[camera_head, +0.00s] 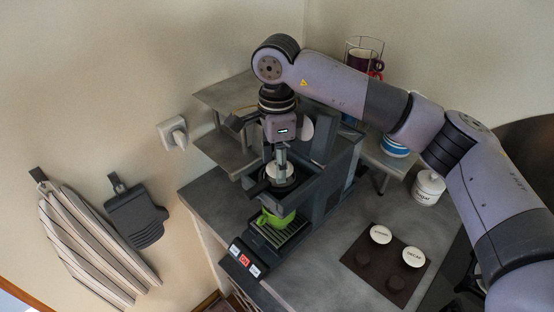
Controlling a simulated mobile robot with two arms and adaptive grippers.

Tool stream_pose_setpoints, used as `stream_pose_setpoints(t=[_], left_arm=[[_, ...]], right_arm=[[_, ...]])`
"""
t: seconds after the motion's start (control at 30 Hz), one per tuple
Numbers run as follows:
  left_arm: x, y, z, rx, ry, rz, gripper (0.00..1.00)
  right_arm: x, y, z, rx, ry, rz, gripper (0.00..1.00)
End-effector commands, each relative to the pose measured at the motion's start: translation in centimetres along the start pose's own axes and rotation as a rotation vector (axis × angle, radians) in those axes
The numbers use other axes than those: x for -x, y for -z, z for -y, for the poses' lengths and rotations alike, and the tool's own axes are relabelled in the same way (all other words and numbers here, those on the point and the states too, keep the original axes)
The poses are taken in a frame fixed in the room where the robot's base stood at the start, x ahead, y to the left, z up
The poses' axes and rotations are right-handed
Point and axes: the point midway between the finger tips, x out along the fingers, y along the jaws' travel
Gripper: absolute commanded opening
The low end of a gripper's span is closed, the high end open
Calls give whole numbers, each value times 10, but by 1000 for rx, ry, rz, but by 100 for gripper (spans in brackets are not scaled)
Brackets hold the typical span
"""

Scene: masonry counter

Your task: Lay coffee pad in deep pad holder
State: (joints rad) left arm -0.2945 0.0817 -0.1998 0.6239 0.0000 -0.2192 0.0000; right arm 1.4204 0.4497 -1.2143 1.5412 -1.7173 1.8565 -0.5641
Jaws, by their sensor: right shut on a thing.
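My right gripper (281,158) points down over the front of the dark coffee machine (326,168), shut on a round white coffee pad (283,174). The pad is at the dark pad holder (262,188), within its outline from above. I cannot tell whether it rests on the bottom of the holder. The gripper hides part of the pad and holder. My left gripper is not in view.
A green cup (273,217) stands under the holder on the drip grate (284,236). A dark tray (358,262) with pads labelled on top lies on the counter (305,282) at right. A white sugar jar (428,189) stands behind it. Cups stand at the back.

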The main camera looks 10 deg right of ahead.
Motion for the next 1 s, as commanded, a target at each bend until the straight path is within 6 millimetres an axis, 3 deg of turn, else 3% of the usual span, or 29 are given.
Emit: stream_pose_setpoints(t=[0.2, 1.0], left_arm=[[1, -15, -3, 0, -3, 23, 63], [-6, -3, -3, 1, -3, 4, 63]], right_arm=[[1, 0, 0, 0, 0, 0, 35], [-1, 0, -1, 0, 0, 0, 35]])
